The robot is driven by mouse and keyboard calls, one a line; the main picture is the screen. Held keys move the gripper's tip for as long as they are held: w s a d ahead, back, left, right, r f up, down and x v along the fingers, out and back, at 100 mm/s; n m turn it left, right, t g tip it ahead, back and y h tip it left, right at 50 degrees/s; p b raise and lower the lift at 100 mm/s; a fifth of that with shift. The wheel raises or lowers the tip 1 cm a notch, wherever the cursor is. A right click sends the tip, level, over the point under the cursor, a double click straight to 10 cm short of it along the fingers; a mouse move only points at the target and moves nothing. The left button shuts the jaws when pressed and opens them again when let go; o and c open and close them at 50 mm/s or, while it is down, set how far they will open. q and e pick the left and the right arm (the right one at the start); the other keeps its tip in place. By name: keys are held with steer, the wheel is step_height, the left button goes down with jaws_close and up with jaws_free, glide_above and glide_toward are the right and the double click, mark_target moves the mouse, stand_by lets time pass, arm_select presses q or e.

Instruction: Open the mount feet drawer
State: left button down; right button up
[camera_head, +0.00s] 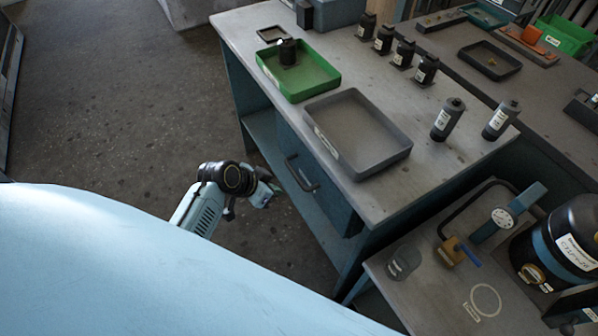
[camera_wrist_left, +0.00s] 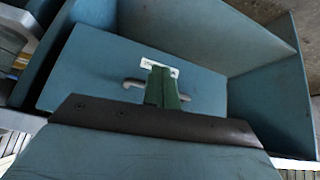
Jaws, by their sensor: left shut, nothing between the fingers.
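The drawer has a blue front (camera_head: 318,181) under the grey bench top, with a dark bar handle (camera_head: 301,173). In the left wrist view the drawer front (camera_wrist_left: 85,75) shows a white label (camera_wrist_left: 147,64), too small to read, and the handle (camera_wrist_left: 133,83). The drawer looks closed. My left gripper (camera_head: 266,193) is shut and empty, to the left of the handle in the head view. In the left wrist view its green fingers (camera_wrist_left: 165,88) cover the middle of the handle; I cannot tell whether they touch it. My right gripper is not in view.
On the bench top stand a green tray (camera_head: 326,82), a grey tray (camera_head: 398,154) and several dark bottles (camera_head: 426,69). A lower side table (camera_head: 430,300) stands at the right. The floor (camera_head: 120,120) left of the bench is clear.

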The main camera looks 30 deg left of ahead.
mark_target(296, 178)
arm_select(q)
step_height(296, 178, up, 7)
steer(key=w+m+t, duration=0.1)
steer(key=w+m, duration=0.1)
steer(key=shift+h, duration=0.5)
steer(key=b+x, duration=0.2)
steer(key=x, duration=0.6)
steer(key=shift+w+d, duration=0.15)
steer(key=shift+w+d+f, duration=0.2)
steer(key=shift+w+f, duration=0.15)
steer(key=shift+f, duration=0.1)
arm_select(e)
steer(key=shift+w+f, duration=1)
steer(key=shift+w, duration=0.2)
